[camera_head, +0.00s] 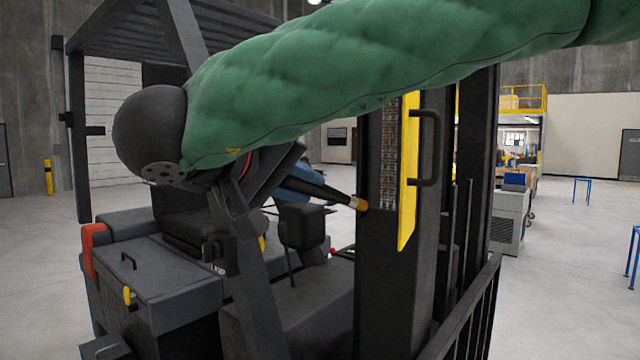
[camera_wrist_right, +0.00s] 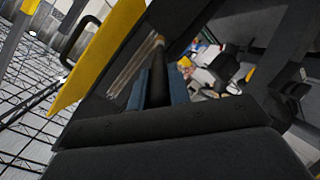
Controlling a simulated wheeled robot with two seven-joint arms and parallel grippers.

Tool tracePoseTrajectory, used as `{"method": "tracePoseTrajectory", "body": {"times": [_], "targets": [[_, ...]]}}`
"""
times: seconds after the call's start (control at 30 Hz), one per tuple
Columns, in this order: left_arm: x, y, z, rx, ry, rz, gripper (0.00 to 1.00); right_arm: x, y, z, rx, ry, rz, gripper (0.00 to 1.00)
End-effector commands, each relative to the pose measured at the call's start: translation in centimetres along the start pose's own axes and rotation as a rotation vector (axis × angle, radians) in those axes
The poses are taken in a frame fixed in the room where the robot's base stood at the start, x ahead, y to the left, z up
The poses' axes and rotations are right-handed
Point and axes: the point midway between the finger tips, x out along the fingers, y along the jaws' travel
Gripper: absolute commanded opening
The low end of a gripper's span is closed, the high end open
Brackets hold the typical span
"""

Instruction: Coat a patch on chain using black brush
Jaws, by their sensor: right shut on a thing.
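The black brush (camera_head: 335,194) points right in the head view, with a copper-coloured band near its tip. My right gripper (camera_head: 292,184), with blue finger pads, is shut on its handle. In the right wrist view the brush (camera_wrist_right: 158,80) stands between the fingers of my right gripper (camera_wrist_right: 158,94). The chain (camera_head: 389,150) hangs upright in the forklift mast. The brush tip is beside the mast's left edge, left of the chain's lower visible part. I cannot tell whether it touches anything. My green sleeve hides the chain's top. My left gripper is out of view.
A yellow plate (camera_head: 409,170) and a black handle (camera_head: 432,148) stand right of the chain. The dark mast rail (camera_head: 380,290) is close to the brush tip. The forklift's seat and body lie behind and below my right arm. Open floor (camera_head: 570,280) is at right.

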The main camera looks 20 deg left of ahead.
Motion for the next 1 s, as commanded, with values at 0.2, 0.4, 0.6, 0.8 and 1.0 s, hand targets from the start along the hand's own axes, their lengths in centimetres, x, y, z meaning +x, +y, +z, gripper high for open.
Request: {"method": "tracePoseTrajectory", "body": {"times": [0.2, 0.4, 0.6, 0.8, 1.0], "targets": [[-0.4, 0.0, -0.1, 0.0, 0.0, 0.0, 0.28, 1.1, 0.4, -0.3, 0.001, 0.0, 0.0, 0.0], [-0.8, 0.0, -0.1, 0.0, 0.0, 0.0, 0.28, 2.7, 0.9, -0.6, 0.0, -0.001, 0.001, 0.0], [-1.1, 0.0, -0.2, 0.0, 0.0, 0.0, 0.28, 4.5, 1.5, -1.0, 0.001, -0.001, 0.0, 0.0], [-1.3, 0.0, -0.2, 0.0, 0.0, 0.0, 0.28, 6.0, 1.9, -1.3, 0.0, 0.001, 0.0, 0.0], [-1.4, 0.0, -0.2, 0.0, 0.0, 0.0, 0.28, 6.5, 2.0, -1.3, 0.0, 0.002, 0.0, 0.0]]}}
